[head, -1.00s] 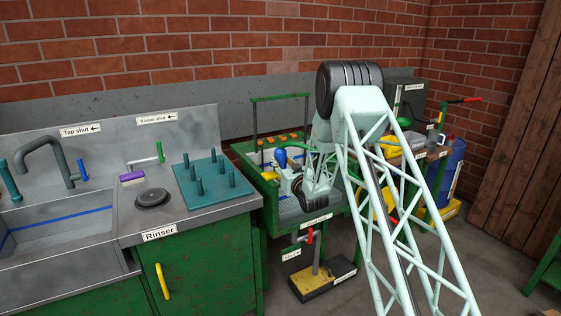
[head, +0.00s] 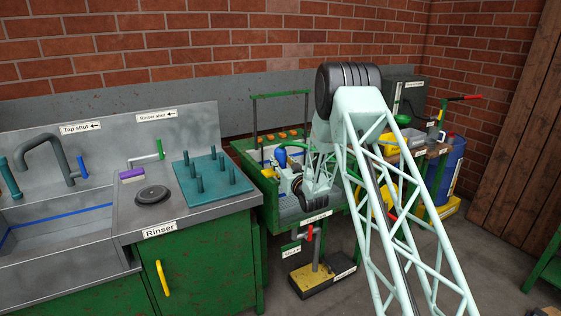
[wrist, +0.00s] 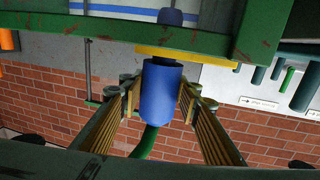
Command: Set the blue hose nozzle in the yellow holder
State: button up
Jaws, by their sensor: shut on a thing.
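The blue hose nozzle (wrist: 160,98) is between the two fingers of my gripper (wrist: 163,88) in the wrist view, and the gripper is shut on it. A green hose (wrist: 146,143) runs from one end of the nozzle. The yellow holder (wrist: 212,58) is a flat bar at the nozzle's other end. A dark blue knob-like piece (wrist: 170,17) shows past the bar; I cannot tell if it is the nozzle's tip. In the head view the blue nozzle (head: 281,157) shows beside my wrist over the green cart, and my arm hides part of the spot.
The green cart (head: 254,195) has a tall rail and several orange pieces at its back. To its left is a rinser counter with a teal peg board (head: 212,180). A bench (head: 425,160) and blue drum (head: 453,170) stand to the right.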

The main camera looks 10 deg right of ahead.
jog(key=shift+f, duration=0.6)
dwell(0.8)
jog(key=o, duration=0.8)
jog(key=shift+s, duration=0.15)
jog(key=shift+s+d, duration=0.35)
jog(key=shift+s, duration=1.55)
jog(key=shift+s+d, duration=0.3)
jog(key=shift+s, duration=1.65)
jog(key=shift+s+d, duration=0.35)
jog(key=shift+s, duration=1.55)
jog(key=shift+r, duration=0.1)
